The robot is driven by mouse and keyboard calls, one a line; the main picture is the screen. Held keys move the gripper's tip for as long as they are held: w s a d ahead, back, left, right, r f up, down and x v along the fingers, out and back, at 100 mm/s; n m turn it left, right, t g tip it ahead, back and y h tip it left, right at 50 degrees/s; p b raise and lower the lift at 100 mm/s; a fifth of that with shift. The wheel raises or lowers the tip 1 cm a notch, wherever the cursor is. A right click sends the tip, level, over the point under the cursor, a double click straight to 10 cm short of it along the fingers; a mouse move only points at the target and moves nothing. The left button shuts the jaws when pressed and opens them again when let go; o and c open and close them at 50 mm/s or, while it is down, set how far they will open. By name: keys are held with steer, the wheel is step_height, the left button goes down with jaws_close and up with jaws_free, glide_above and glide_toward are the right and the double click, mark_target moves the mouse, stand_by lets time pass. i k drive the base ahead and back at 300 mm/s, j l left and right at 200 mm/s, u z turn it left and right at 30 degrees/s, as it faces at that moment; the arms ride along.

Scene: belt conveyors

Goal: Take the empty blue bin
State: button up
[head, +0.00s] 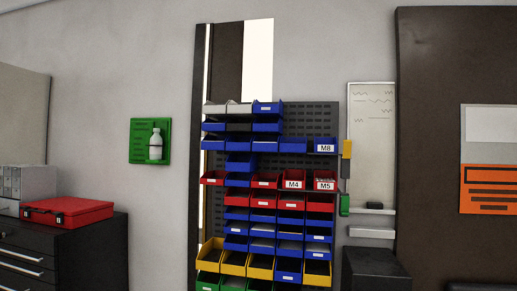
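Several blue bins hang in rows on a dark perforated rack panel (315,118) in the middle of the head view. A blue bin labelled M8 (325,145) is at the right end of an upper row. A blue bin (267,108) is in the top row beside grey bins. More blue bins (291,232) fill the lower rows. I look from some distance, and most bin insides are too small or hidden to tell which blue bin is empty. My gripper is not in view.
Red bins labelled M4 (293,181) and M5 (325,182) and yellow bins (260,268) share the rack. A dark drawer cabinet (100,250) with a red case (66,211) stands left. A dark box (375,268) stands right of the rack. The floor is not visible.

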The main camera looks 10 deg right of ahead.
mark_target(325, 145)
steer(key=i+j+u, duration=0.35)
steer(key=i+j, duration=0.2)
steer(key=i, duration=0.2)
steer(key=i+j+u, duration=0.2)
steer(key=i, duration=0.2)
steer(key=i+l+z, duration=0.1)
steer(key=i+z, duration=0.65)
steer(key=i, duration=0.15)
steer(key=i+j+z, duration=0.2)
steer(key=i+z, duration=0.2)
